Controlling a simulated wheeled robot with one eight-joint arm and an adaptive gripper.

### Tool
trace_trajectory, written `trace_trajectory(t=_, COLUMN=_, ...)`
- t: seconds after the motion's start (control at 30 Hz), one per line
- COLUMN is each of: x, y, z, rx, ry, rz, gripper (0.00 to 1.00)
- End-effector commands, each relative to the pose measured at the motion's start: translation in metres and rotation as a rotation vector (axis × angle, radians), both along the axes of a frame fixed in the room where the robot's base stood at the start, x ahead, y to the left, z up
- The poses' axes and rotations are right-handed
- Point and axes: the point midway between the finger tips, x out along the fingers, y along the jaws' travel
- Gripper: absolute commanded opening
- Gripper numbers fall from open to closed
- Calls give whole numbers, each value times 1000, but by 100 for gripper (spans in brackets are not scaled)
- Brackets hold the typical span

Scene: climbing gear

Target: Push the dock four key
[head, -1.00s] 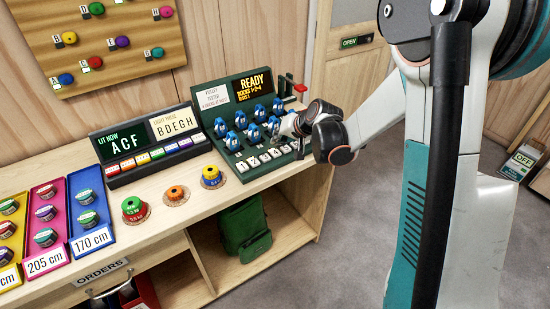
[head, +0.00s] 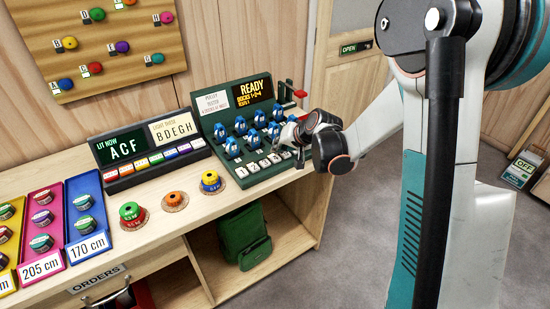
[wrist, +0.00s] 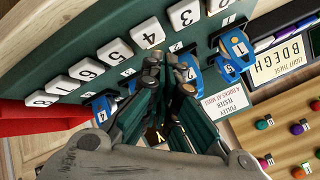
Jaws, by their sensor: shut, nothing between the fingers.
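The green pulley tester (head: 262,180) stands on the bench with a sloped front row of white number keys. In the wrist view the dock four key (wrist: 147,33) appears to be the white key just beyond my fingertips; its number is small and hard to read. My gripper (wrist: 168,68) is shut and empty, its fingertips close to that key and apparently apart from it. In the head view my gripper (head: 299,155) is over the right part of the key row and hides some keys. Blue pulleys (head: 241,125) stand in the docks behind the keys.
The tester's screen (head: 253,90) reads READY with docks 1-2-4. A red-handled lever (head: 298,92) stands at its right. Free floor lies right of the bench.

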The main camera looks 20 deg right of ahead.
Motion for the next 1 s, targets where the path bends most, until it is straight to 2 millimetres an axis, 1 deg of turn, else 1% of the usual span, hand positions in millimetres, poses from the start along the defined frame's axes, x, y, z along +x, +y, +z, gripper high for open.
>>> trace_trajectory(t=0.5, x=0, y=0, z=0, rx=0, ry=0, rz=0, gripper=0)
trace_trajectory(t=0.8, x=0, y=0, z=-9, rx=0, ry=0, rz=0, gripper=0)
trace_trajectory(t=1.0, x=0, y=0, z=-9, rx=0, ry=0, rz=0, gripper=0)
